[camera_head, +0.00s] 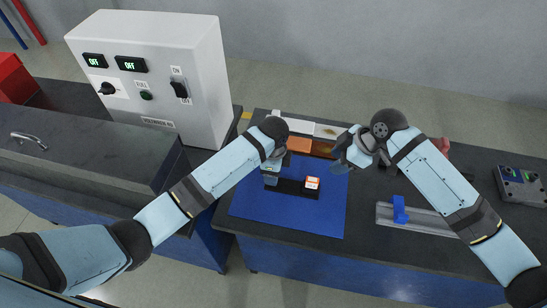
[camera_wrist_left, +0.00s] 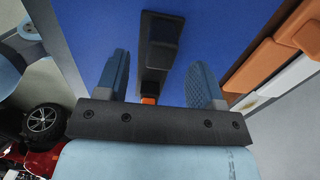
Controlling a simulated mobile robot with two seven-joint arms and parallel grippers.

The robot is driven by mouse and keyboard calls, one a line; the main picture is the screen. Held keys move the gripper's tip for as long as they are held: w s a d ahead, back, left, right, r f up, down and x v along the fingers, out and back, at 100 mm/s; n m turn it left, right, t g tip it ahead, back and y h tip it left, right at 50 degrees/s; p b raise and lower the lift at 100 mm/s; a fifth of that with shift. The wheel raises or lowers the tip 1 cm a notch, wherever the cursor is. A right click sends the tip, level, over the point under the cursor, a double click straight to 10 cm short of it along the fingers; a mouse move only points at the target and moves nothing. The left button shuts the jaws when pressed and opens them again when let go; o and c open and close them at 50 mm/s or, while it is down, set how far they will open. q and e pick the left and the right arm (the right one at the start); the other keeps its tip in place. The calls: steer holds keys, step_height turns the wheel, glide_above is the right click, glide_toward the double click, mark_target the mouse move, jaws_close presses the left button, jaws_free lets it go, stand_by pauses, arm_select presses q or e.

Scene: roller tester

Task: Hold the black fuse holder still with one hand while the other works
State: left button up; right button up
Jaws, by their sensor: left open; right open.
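The black fuse holder (camera_head: 292,187) lies on the blue mat (camera_head: 250,212). An orange and white block (camera_head: 312,183) sits at its right end. My left gripper (camera_head: 271,174) is over the holder's left end and hides part of it. In the left wrist view, the holder (camera_wrist_left: 158,50) runs between the two spread fingers of my left gripper (camera_wrist_left: 160,80); I see a gap on both sides, and no grip on it. My right gripper (camera_head: 342,158) is open and empty, above the mat's far right edge, apart from the holder.
Orange (camera_head: 299,145) and white (camera_head: 300,127) bins stand along the mat's far side. A metal rail with a blue block (camera_head: 399,210) lies to the right. A grey box (camera_head: 520,186) is at far right. The white tester cabinet (camera_head: 150,75) stands at left. The mat's front is clear.

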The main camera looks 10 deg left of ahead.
mark_target(293, 183)
arm_select(q)
steer(key=shift+f, duration=2.35)
